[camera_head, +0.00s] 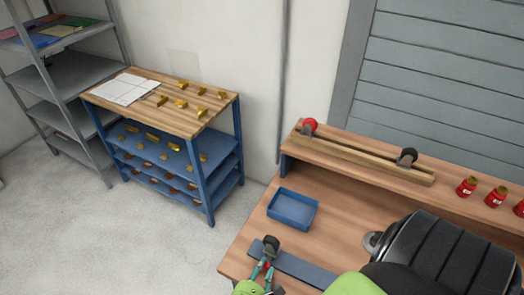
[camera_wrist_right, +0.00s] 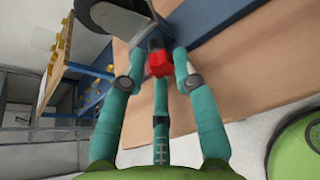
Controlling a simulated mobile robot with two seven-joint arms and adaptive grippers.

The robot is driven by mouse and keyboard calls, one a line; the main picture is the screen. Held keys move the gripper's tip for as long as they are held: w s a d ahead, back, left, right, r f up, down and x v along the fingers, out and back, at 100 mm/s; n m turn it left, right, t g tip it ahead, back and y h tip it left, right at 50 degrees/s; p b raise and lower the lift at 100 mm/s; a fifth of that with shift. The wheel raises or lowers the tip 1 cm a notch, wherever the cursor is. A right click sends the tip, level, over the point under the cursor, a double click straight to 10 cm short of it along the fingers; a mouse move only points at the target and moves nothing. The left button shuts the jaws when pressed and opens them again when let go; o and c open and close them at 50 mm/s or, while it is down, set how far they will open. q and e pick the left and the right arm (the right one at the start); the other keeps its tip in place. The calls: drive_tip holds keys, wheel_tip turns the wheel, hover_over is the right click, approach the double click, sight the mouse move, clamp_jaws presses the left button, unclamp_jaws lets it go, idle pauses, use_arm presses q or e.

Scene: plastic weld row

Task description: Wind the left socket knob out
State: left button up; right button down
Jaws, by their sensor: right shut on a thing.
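A dark socket (camera_head: 271,243) sits at the left end of a blue strip (camera_head: 300,268) near the left front of the wooden bench. In the right wrist view its dark, pale-edged body (camera_wrist_right: 108,14) shows at the top, with a red knob (camera_wrist_right: 158,64) on the side facing me. My right gripper (camera_head: 264,270) has its teal fingers at the socket. In the wrist view the fingers (camera_wrist_right: 158,72) are shut around the red knob, which is partly hidden by them. My left gripper is not in view.
A blue tray (camera_head: 292,208) lies behind the strip. A raised wooden shelf (camera_head: 445,190) carries a rail with a red-topped piece (camera_head: 309,126) and a dark piece (camera_head: 407,157), plus red jars (camera_head: 467,187). A blue-framed cart (camera_head: 203,170) stands apart at left.

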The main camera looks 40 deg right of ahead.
drive_tip(key=shift+d, duration=0.1)
idle(0.3)
drive_tip(key=c, duration=1.3)
unclamp_jaws()
drive_tip(key=shift+o, duration=0.2)
drive_tip(key=shift+s, duration=0.1)
drive_tip(key=v, duration=0.7)
